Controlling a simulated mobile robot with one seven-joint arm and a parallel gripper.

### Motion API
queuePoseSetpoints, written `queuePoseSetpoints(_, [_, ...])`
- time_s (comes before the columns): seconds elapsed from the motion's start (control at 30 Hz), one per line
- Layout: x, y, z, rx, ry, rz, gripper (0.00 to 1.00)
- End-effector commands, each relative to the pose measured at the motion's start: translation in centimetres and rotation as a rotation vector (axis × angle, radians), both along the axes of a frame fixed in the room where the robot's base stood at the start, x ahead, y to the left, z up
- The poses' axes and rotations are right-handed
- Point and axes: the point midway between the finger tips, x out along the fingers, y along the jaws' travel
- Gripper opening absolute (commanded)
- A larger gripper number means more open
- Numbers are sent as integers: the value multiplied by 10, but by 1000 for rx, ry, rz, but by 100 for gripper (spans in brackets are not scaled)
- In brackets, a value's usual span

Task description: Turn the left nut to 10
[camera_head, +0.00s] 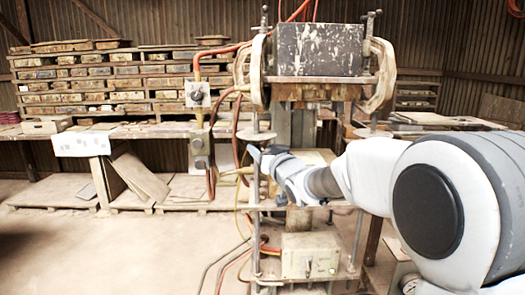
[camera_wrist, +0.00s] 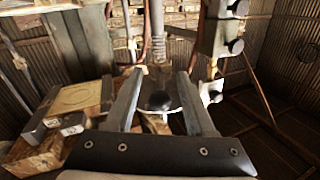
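The press (camera_head: 318,50) stands in the middle of the head view. A pale disc-shaped nut (camera_head: 262,136) sits on its left rod. My gripper (camera_head: 257,158) is just below this nut, beside the rod. In the wrist view my gripper (camera_wrist: 160,74) has its two fingers spread apart. A threaded rod (camera_wrist: 157,32) shows beyond and between the fingertips. A dark round part (camera_wrist: 158,100) and a pale disc edge lie between the fingers; I cannot tell whether they touch. No number scale is readable.
Control boxes (camera_head: 199,95) with cables hang left of the press. A switch box (camera_head: 310,256) is on its lower shelf. Shelves of tile moulds (camera_head: 95,85) line the back wall. Floor at the left is open. Wooden blocks (camera_wrist: 75,97) lie left of my gripper.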

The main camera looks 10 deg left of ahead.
Motion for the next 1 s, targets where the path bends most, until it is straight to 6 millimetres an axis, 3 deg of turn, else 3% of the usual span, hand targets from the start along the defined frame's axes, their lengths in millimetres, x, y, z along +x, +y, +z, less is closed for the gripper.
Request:
queuePoseSetpoints(0.03, [0, 0, 0, 0, 0, 0, 46])
queuePoseSetpoints(0.3, [0, 0, 0, 0, 0, 0, 0])
queuePoseSetpoints(1.0, [0, 0, 0, 0, 0, 0, 0])
